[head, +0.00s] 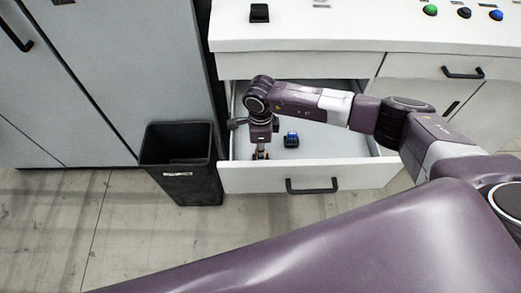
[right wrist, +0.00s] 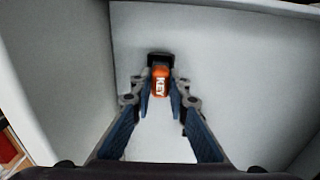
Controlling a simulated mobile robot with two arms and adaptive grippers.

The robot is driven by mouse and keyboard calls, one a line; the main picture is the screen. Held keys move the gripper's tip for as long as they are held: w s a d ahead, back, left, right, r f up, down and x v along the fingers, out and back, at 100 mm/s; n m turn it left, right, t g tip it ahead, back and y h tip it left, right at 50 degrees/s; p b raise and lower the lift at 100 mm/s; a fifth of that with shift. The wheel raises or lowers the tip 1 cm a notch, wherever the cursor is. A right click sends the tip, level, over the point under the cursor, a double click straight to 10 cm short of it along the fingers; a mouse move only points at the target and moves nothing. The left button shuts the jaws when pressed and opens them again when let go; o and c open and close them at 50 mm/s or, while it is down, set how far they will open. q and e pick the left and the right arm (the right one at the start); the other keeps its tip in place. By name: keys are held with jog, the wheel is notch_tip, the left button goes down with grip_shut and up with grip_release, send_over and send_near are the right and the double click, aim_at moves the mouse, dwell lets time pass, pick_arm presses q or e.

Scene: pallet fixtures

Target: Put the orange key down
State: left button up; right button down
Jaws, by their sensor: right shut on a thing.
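The orange key (right wrist: 161,84), marked "KEY" and with a black part at its far end, sits between the fingertips of my right gripper (right wrist: 161,100) in the right wrist view. The fingers are shut on it. In the head view my right gripper (head: 261,153) points down inside the open drawer (head: 350,177), near its left side. The key is too small to make out clearly there. I cannot tell whether the key touches the drawer floor. My left gripper is not in view.
A small blue and black object (head: 291,140) lies in the drawer right of my gripper. A black bin (head: 184,185) stands left of the drawer. The white counter (head: 330,30) above carries a black block (head: 259,13) and several buttons. The drawer's right part looks clear.

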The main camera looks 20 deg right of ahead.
jog(key=shift+f, duration=0.45)
jog(key=shift+f, duration=0.1)
jog(key=c, duration=1.8)
grip_release()
jog(key=shift+c, duration=0.2)
